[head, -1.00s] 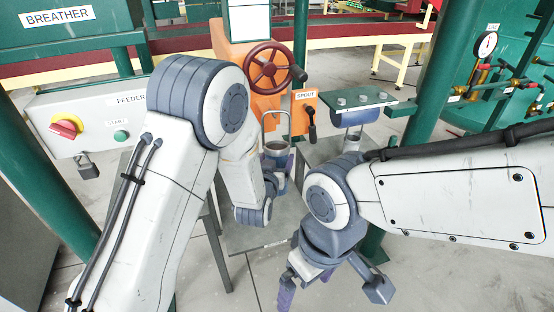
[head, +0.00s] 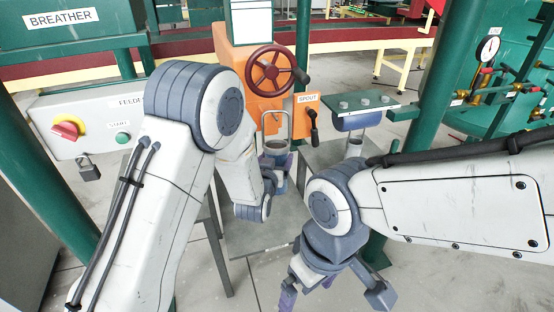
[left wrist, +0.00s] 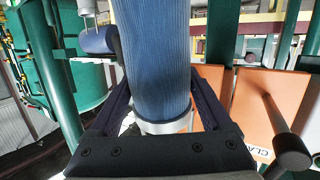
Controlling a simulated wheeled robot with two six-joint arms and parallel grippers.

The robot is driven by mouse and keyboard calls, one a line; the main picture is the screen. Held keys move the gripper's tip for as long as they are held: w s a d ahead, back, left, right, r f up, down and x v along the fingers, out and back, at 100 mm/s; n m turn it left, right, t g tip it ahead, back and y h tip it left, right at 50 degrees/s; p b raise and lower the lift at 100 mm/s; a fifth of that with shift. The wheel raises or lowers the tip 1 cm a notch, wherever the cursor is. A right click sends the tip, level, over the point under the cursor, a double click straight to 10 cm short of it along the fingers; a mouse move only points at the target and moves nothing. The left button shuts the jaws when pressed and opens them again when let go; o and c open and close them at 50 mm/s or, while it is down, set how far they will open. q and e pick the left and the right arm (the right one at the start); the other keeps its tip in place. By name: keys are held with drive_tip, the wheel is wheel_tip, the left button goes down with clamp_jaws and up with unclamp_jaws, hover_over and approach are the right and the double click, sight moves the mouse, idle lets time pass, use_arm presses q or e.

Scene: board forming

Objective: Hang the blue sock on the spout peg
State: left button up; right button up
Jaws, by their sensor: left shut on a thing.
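The blue sock is a ribbed cylinder (left wrist: 155,60) filling the middle of the left wrist view, with a pale metal ring near my gripper's palm. In the head view its ringed top (head: 277,147) carries a wire hoop. My left gripper (head: 276,168) is shut on the sock, a dark finger on each side. The SPOUT label (head: 308,98) sits on an orange panel, with a black knobbed part (head: 313,128) below it, right of the hoop and apart in the picture. I cannot make out the peg for sure. My right gripper (head: 325,290) hangs low, partly cut off.
A red handwheel (head: 272,69) stands behind the sock. A green bolted plate (head: 350,103) with a blue cylinder under it is at the right, near a green post (head: 430,90). A control box (head: 95,125) with knob and padlock is at the left. A grey table (head: 265,225) lies below.

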use_arm(q)
drive_tip(key=shift+w+a+f+b, duration=0.15)
drive_tip(key=shift+w+f+b, duration=0.15)
drive_tip(key=shift+w+b, duration=0.25)
idle(0.4)
drive_tip(key=shift+w+f+b, duration=0.1)
drive_tip(key=shift+f+b, duration=0.3)
drive_tip(key=shift+b, duration=0.25)
idle(1.0)
drive_tip(key=o, duration=1.4)
drive_tip(key=shift+s+a, duration=0.1)
drive_tip(key=shift+s, duration=0.35)
drive_tip(key=b+v, duration=0.3)
drive_tip(key=v, duration=0.6)
drive_tip(key=shift+s, duration=0.3)
drive_tip(key=shift+a+r, duration=0.1)
drive_tip(key=shift+r, duration=0.05)
